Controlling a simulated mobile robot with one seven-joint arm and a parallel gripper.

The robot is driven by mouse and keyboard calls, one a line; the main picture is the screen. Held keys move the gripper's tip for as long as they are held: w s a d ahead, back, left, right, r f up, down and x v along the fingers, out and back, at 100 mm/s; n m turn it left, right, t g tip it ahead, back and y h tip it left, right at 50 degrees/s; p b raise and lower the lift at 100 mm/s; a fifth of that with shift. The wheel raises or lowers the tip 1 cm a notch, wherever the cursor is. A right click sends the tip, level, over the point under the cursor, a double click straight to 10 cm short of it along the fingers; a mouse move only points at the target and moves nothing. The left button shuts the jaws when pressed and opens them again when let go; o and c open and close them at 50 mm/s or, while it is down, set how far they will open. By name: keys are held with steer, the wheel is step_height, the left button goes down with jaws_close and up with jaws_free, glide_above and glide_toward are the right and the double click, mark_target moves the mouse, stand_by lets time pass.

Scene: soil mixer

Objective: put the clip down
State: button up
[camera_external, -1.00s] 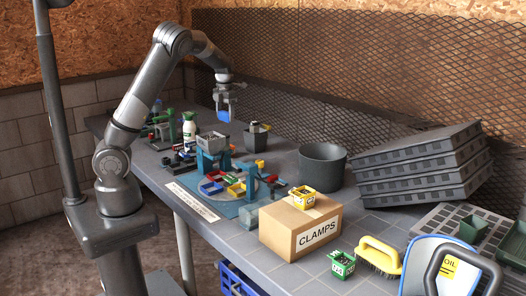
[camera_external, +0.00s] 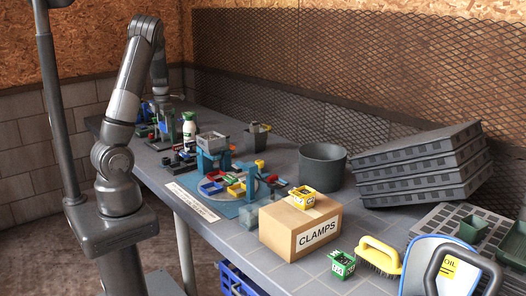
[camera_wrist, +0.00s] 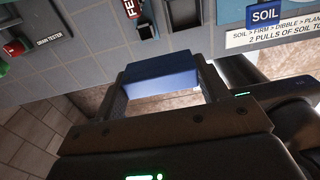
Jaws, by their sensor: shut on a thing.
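The blue clip (camera_wrist: 160,76) shows in the wrist view, gripped between the two fingertips of my gripper (camera_wrist: 163,86). The clip hangs over the front edge of the workbench (camera_wrist: 90,58), with the floor showing below it in the picture. In the external view my gripper (camera_external: 160,92) is at the far left end of the bench, partly behind my own arm. The clip is too small and hidden there to make out clearly.
A "SOIL" label (camera_wrist: 265,14) and an instruction strip (camera_wrist: 275,33) lie at the upper right of the wrist view. A white bottle (camera_external: 189,130), a grey bin (camera_external: 322,166) and a "CLAMPS" box (camera_external: 300,225) stand along the bench.

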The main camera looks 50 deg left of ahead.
step_height(320, 180, down, 6)
glide_above(141, 164)
step_height(141, 164, down, 8)
steer(key=shift+a+r, duration=0.15)
steer(key=shift+r, duration=0.1)
steer(key=shift+f, duration=2)
steer(key=shift+f, duration=0.1)
steer(key=o, duration=0.9)
steer(key=shift+o, duration=0.2)
